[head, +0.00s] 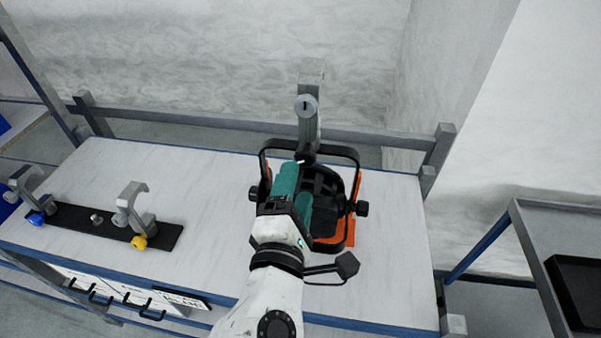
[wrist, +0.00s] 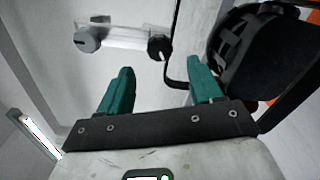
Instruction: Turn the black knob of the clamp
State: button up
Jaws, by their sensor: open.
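The clamp (head: 309,125) is a light grey piece standing at the far side of the black par can (head: 325,190). It carries a grey knob and, at its lower end, the black knob (head: 305,157). In the wrist view, the clamp (wrist: 122,36) lies across the top, with the black knob (wrist: 160,46) at its right end, by the can's yoke. My gripper (head: 296,188) is open and empty above the can. In the wrist view, the black knob appears beyond and between the teal fingertips (wrist: 160,72), apart from both. My gripper hides part of the can in the head view.
The can rests on an orange piece (head: 351,215) on the white table (head: 215,185). A black bar (head: 88,228) at the left holds clamps with blue and yellow knobs. A rail (head: 220,122) runs behind the table. A grey cart (head: 545,225) stands at the right.

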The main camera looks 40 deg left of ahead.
jog(key=shift+b+v, duration=0.3)
jog(key=shift+v, duration=1.9)
jog(key=w+d+f+m+g+h, duration=0.25)
jog(key=d+f+m, duration=0.3)
jog(key=d, duration=0.35)
jog(key=w+d+f+m+g+h+b, duration=0.15)
jog(key=d+f+m+h, duration=0.25)
jog(key=d+f, duration=0.4)
jog(key=w+d+f+m+g+h, duration=0.1)
jog(key=w+d+f+m+h, duration=0.3)
jog(key=d, duration=0.6)
jog(key=s+d+f+m+g, duration=0.2)
jog(key=s+d+f+m, duration=0.25)
jog(key=d, duration=0.25)
jog(key=s+d+f+m+g, duration=0.3)
jog(key=s+d+f+m, duration=0.1)
jog(key=d+f, duration=0.15)
jog(key=s+d+f+m+g+b, duration=0.1)
jog(key=s+d+f+m+g, duration=0.2)
jog(key=s+d+m, duration=0.3)
jog(key=s+d+g, duration=0.1)
jog(key=s+d, duration=0.2)
jog(key=s, duration=0.4)
jog(key=shift+d+f+m+y, duration=0.25)
jog(key=shift+f+m+y, duration=0.1)
jog(key=shift+f+m, duration=0.05)
